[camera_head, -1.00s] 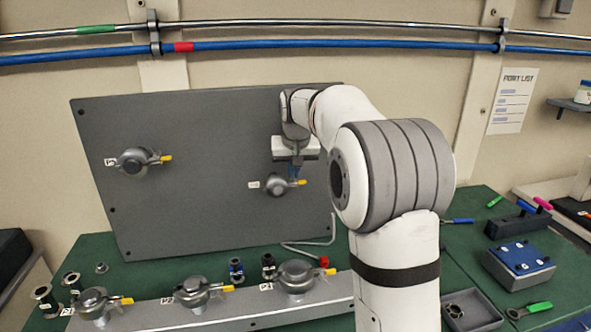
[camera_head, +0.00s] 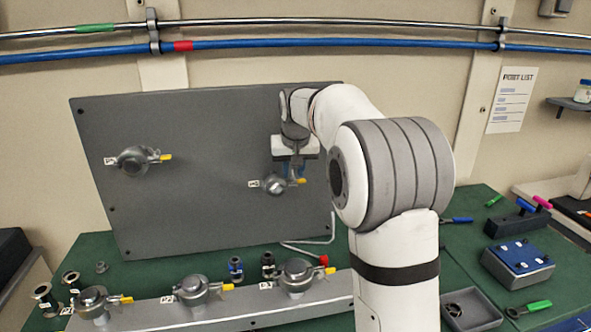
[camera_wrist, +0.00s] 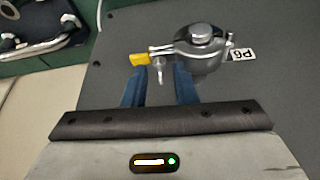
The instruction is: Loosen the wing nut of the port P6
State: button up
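The port P6 is a round grey metal clamp (camera_head: 273,186) on the upright grey panel (camera_head: 215,215), with a yellow-tipped lever pointing right. In the wrist view the clamp (camera_wrist: 203,46) stands near the top, with its label "P6" (camera_wrist: 241,55) upside down on its right and the yellow tip (camera_wrist: 139,59) on its left. A small metal wing nut (camera_wrist: 159,67) hangs by the lever. My gripper (camera_wrist: 160,80) is open, its two blue fingers on either side of the nut's lower end. No finger contact with the nut can be made out. In the head view, my gripper (camera_head: 289,168) is just above the lever.
Another clamp (camera_head: 134,160) is on the panel's left. Several clamps stand on a grey rail (camera_head: 240,308) in front. A hex key (camera_head: 308,248), loose fittings (camera_head: 236,268), a grey tray (camera_head: 470,312) and a blue-topped block (camera_head: 520,262) are on the green table.

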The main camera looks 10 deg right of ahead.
jog(key=v, duration=0.7)
jog(key=shift+r+b, duration=0.35)
jog(key=shift+s, duration=0.15)
jog(key=s+f, duration=0.5)
jog(key=s, duration=0.6)
jog(key=s+f+g, duration=0.1)
jog(key=s+f, duration=0.5)
jog(key=s, duration=0.6)
jog(key=s+f+n, duration=0.1)
jog(key=s+f, duration=0.4)
jog(key=s, duration=0.6)
jog(key=shift+s+f, duration=0.2)
jog(key=shift+f, duration=0.05)
jog(key=shift+a, duration=0.15)
